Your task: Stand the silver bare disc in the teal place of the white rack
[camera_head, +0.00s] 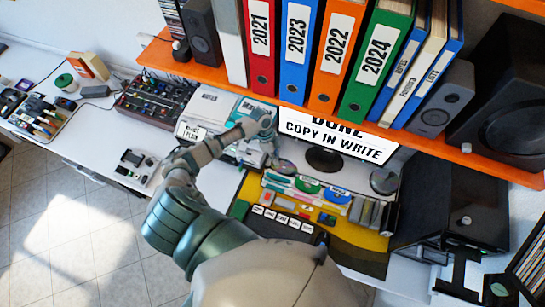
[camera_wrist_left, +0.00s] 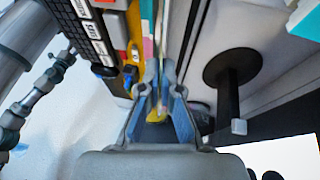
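My left gripper (camera_head: 266,125) is at the left of the monitor in the head view. In the left wrist view its fingers (camera_wrist_left: 160,78) point at the rack's side with a narrow gap. A grey round thing (camera_head: 384,181) right of the rack may be a silver disc. My right gripper is not in view.
The monitor (camera_head: 335,135) stands on a dark round foot (camera_head: 323,160), close to my left gripper. An orange shelf (camera_head: 440,147) with binders and speakers overhangs the desk. A yellow mat (camera_head: 360,235) and a dark box (camera_head: 470,200) are nearby.

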